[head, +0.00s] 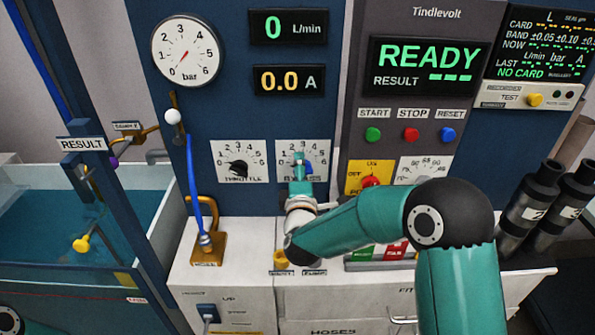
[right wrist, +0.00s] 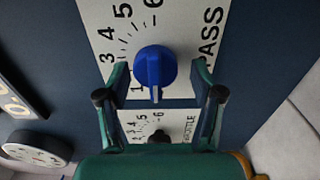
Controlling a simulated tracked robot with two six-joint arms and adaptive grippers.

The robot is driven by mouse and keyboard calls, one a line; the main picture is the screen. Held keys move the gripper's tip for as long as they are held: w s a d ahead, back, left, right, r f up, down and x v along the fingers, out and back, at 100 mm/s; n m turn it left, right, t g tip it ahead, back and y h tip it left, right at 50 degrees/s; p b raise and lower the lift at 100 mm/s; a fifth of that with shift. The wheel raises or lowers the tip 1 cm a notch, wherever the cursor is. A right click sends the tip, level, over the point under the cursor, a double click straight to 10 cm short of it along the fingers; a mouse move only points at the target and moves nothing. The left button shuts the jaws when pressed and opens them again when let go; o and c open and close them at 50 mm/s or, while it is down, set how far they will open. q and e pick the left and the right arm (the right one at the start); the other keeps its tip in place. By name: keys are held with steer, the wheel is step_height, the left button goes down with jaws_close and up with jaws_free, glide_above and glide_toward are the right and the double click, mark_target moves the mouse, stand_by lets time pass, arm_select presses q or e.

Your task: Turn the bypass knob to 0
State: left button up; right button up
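The blue bypass knob (right wrist: 155,66) sits on its white dial plate (right wrist: 104,22) on the dark blue panel. In the right wrist view its white mark points down the picture; the number it meets is not clear. My right gripper (right wrist: 160,76) is open, one finger on each side of the knob, with gaps between fingers and knob. In the head view, my right gripper (head: 300,172) is in front of the bypass dial (head: 316,149) and covers part of it; the blue knob (head: 309,168) shows beside it. My left gripper is not in view.
The black throttle knob (head: 238,168) is on the dial to the left. A red power knob (head: 371,181) and start, stop and reset buttons are to the right. The flow display (head: 288,27) reads 0 L/min. A blue hose (head: 194,190) hangs left of the throttle dial.

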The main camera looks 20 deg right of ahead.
steer(key=shift+d+r, duration=0.1)
steer(key=shift+s, duration=0.1)
steer(key=v, duration=1.2)
